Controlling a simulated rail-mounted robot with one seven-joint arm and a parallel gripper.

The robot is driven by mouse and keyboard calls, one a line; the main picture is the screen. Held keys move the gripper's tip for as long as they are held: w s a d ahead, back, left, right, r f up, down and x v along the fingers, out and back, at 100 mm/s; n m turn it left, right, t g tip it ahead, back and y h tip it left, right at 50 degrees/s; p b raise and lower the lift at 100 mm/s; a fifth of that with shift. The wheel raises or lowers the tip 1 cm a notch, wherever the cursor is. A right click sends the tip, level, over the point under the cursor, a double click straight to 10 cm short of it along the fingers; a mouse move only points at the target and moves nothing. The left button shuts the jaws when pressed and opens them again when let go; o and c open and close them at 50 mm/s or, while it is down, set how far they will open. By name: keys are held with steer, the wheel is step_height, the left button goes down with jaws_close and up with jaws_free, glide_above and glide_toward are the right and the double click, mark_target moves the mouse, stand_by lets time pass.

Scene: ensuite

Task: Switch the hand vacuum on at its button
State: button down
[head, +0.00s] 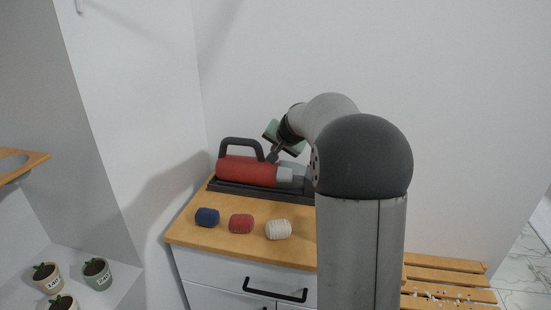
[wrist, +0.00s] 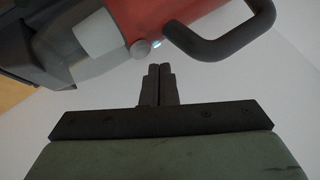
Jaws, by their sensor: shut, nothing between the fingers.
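The hand vacuum (head: 246,171) has a red body, a dark loop handle and a light grey front part. It lies in a black cradle (head: 236,189) on the cabinet. In the wrist view the vacuum's red body (wrist: 168,14) fills the top, with the handle (wrist: 228,45) at right. A round grey button (wrist: 140,49) sits on its side, beside a small bluish-white bright spot (wrist: 157,43). My gripper (wrist: 158,68) is shut and empty, its tips just below the button in that view; contact cannot be told. In the head view my gripper (head: 272,157) is at the handle's right end.
A blue roll (head: 207,217), a red roll (head: 241,223) and a cream roll (head: 278,229) lie on the wooden cabinet top (head: 190,233) in front of the vacuum. White walls stand behind and left. A slatted wooden bench (head: 445,280) is at right. Potted plants (head: 97,274) stand lower left.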

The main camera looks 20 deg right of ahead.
mark_target(277, 163)
step_height(277, 163, up, 6)
steer(key=p, duration=0.4)
